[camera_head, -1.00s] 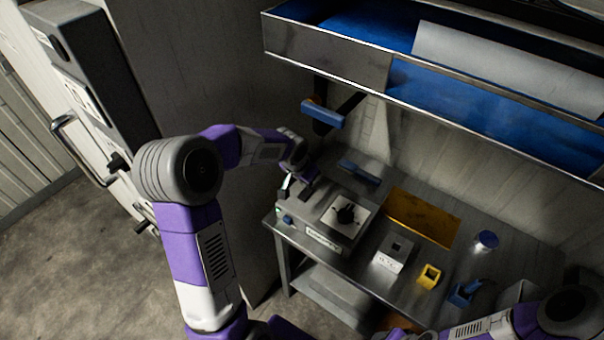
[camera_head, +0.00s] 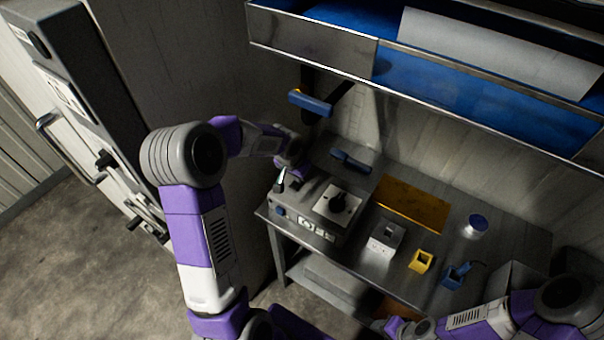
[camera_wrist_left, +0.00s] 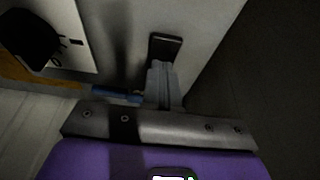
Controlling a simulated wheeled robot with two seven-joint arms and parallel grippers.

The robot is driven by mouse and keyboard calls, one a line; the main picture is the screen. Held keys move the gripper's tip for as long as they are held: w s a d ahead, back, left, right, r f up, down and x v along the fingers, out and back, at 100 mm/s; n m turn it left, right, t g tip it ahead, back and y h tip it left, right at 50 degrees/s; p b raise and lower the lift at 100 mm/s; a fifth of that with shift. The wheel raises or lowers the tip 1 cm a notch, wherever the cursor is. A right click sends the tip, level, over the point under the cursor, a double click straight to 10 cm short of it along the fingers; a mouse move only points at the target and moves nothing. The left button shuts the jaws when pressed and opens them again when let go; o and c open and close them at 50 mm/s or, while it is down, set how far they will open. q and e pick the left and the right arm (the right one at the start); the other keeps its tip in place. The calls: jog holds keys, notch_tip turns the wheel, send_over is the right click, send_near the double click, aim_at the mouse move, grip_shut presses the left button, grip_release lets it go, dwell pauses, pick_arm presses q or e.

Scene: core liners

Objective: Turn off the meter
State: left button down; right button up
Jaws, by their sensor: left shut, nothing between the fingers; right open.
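The meter (camera_head: 318,237) is a grey box at the left end of the metal table. Its top carries a white panel with a black dial (camera_head: 338,203); its front has a pale strip with blurred marks and a small blue part. The dial also shows in the left wrist view (camera_wrist_left: 32,40). There, a black rectangular switch (camera_wrist_left: 166,42) on the grey face lies just beyond my left gripper (camera_wrist_left: 162,72), which is shut and empty; contact is unclear. In the head view my left gripper (camera_head: 293,179) is over the meter's left part. My right gripper (camera_head: 393,325) is low, before the table.
On the table are an orange-brown plate (camera_head: 412,205), a grey block (camera_head: 386,238), a yellow block (camera_head: 421,261), a blue holder (camera_head: 455,276) and a blue-topped can (camera_head: 476,225). A metal shelf (camera_head: 315,40) overhangs the back. A tall grey cabinet (camera_head: 80,85) stands at left.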

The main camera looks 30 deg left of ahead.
aim_at(293, 186)
pick_arm(q)
jog(key=shift+s+a+f, duration=0.2)
jog(key=shift+s, duration=0.85)
jog(key=p+v, duration=0.1)
jog(key=v, duration=0.1)
jog(key=w+p+v, duration=0.1)
jog(key=p+v, duration=0.1)
jog(key=shift+r, duration=0.35)
jog(key=p+v, duration=0.1)
jog(key=v, duration=0.8)
jog(key=shift+s+r, duration=0.2)
jog(key=shift+s, duration=0.3)
